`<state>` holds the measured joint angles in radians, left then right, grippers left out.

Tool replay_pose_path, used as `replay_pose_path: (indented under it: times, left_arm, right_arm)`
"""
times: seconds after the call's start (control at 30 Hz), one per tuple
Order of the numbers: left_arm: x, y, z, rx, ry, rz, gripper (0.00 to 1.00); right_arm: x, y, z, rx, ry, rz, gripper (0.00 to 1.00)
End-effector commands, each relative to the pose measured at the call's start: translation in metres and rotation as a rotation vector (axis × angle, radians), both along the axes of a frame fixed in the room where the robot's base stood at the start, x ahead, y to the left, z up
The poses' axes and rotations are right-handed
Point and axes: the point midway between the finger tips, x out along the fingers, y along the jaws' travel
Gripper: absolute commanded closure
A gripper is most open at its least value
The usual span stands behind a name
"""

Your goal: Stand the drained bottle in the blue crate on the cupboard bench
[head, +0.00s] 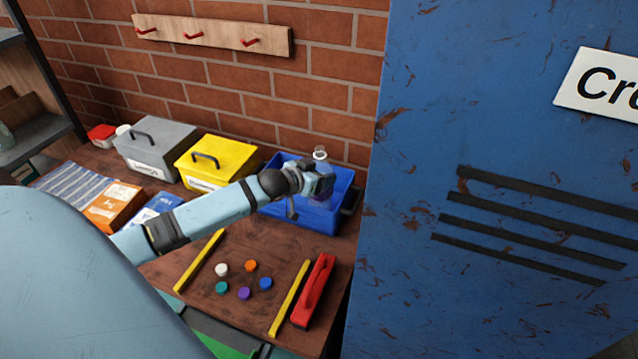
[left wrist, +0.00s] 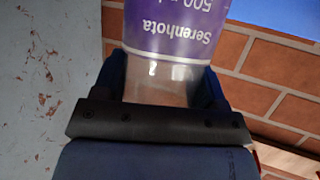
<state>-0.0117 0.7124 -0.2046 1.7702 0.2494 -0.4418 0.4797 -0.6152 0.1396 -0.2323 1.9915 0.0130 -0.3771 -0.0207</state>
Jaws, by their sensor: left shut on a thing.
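The blue crate (head: 300,213) stands on the brown bench (head: 190,285) near the brick wall, beside the blue cupboard. My left gripper (head: 322,184) is over the crate and shut on the bottle (head: 321,155). In the left wrist view the bottle (left wrist: 172,45) is clear with a purple label reading "Serenhota", held between the fingers. Whether its base touches the crate floor cannot be seen. My right gripper is not in view.
A yellow box (head: 222,157) and a grey box (head: 160,140) stand left of the crate. Several coloured caps (head: 244,293) lie between two yellow strips (head: 288,298). A red handled block (head: 314,290) lies at right. The blue cupboard (head: 480,130) closes off the right side.

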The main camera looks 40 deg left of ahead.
Motion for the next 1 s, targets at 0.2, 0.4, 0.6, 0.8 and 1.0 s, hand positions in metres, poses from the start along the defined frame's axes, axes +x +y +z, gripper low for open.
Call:
replay_pose_path:
  times: [0.2,0.4,0.6,0.8,1.0]
  left_arm:
    - [0.000,0.000,-0.033,0.000,0.002,0.001,0.83]
    - [0.000,0.000,-0.034,0.000,0.000,0.000,0.83]
    - [0.000,0.000,-0.038,0.000,0.000,0.000,0.32]
    - [0.000,0.000,-0.037,0.000,0.000,0.000,0.09]
    - [0.000,0.000,-0.035,0.000,0.000,0.000,0.09]
  right_arm:
    - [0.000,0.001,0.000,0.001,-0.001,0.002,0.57]
    - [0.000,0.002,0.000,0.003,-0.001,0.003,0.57]
    - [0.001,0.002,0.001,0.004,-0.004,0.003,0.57]
    - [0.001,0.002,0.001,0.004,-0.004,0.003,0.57]
    - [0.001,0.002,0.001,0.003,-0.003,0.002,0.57]
